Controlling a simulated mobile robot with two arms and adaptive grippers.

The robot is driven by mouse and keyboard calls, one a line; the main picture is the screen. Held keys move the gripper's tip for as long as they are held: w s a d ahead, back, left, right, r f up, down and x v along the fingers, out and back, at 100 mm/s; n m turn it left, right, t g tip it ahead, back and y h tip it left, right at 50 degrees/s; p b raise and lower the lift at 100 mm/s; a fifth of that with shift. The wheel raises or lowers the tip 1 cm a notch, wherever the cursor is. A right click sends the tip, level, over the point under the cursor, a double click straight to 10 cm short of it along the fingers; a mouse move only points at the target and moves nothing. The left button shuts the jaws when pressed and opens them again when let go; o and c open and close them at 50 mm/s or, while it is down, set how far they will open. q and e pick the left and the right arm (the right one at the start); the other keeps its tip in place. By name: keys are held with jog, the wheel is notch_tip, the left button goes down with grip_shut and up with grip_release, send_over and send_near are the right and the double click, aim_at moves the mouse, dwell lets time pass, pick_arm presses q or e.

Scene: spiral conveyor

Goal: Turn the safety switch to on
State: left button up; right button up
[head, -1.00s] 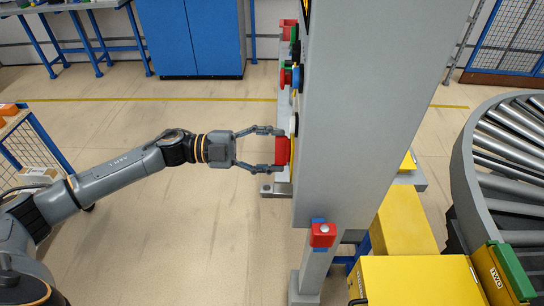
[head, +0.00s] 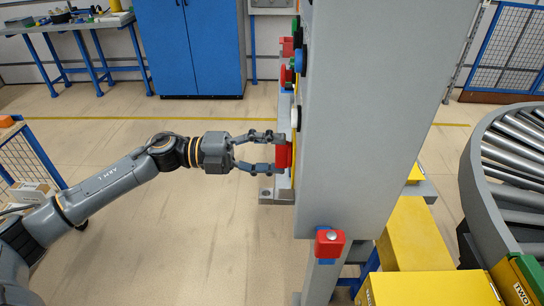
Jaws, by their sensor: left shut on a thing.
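The safety switch appears as a red handle (head: 283,154) on the left face of a tall grey cabinet (head: 365,130). My left gripper (head: 279,152) comes in from the left and is shut on the red handle, one finger above it and one below in the picture. The switch's markings face away, so its on or off position cannot be read. My right gripper is not in view.
Several coloured controls (head: 287,74) sit higher on the cabinet's same face. A red box with a button (head: 330,242) is on the near post. Yellow boxes (head: 415,243) and a roller conveyor (head: 515,160) stand to the right. Open floor (head: 170,245) lies left.

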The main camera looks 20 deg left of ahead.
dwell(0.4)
pick_arm(q)
jog(key=o, duration=1.1)
jog(key=shift+o, duration=0.2)
jog(key=v, duration=1.2)
